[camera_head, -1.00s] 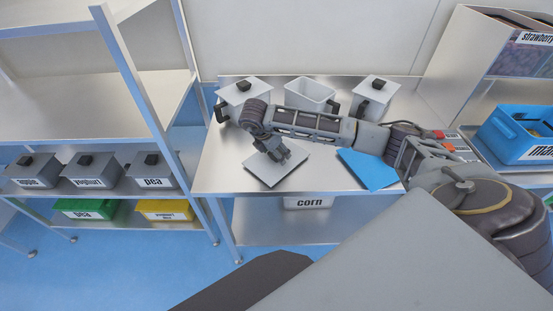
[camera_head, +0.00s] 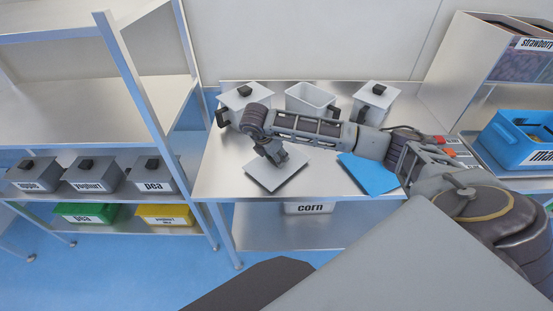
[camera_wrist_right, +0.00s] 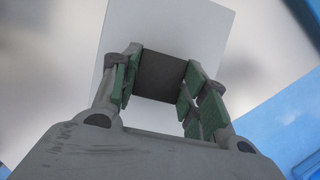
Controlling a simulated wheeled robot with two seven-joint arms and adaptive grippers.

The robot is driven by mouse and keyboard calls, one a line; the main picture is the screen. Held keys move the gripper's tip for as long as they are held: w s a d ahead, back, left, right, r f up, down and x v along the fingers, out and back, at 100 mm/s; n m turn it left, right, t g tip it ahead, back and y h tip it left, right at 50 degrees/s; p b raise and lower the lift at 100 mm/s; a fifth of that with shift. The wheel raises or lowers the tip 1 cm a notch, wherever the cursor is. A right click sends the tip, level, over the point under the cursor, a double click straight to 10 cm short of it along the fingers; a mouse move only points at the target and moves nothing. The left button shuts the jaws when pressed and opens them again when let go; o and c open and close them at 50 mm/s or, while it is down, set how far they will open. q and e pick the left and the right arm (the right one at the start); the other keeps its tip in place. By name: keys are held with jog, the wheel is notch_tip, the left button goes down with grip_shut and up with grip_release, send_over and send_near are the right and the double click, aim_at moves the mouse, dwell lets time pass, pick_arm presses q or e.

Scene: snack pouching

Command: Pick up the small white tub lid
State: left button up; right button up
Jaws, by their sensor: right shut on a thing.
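The small white tub lid (camera_head: 270,181) is a flat, pale square plate near the front of the metal table. In the right wrist view its white plate (camera_wrist_right: 205,28) lies beyond the fingers, with a dark block handle (camera_wrist_right: 163,76) between them. My right gripper (camera_head: 277,158) reaches down over the lid from above and is shut on that handle. The gripper hides part of the lid. I cannot tell whether the lid touches the table. My left gripper is not in view.
At the table's back, an open white tub (camera_head: 309,98) stands between two lidded tubs (camera_head: 243,97) (camera_head: 374,99). A blue flat piece (camera_head: 366,176) lies right of the lid under my arm. A shelf with grey tubs (camera_head: 92,175) stands left; a blue crate (camera_head: 515,142) is right.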

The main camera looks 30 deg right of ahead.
jog(key=shift+r, duration=0.7)
notch_tip(320, 180, up, 8)
jog(key=shift+f+b, duration=0.2)
jog(key=shift+b, duration=0.5)
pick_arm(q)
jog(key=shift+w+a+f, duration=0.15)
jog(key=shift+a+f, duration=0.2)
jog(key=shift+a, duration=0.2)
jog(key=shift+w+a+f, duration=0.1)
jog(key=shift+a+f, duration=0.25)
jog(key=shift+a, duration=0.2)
pick_arm(e)
jog(key=shift+r, duration=0.4)
pick_arm(q)
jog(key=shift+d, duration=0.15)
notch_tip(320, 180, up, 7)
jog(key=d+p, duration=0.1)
jog(key=p, duration=0.6)
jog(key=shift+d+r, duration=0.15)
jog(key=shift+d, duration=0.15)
pick_arm(e)
notch_tip(320, 180, up, 7)
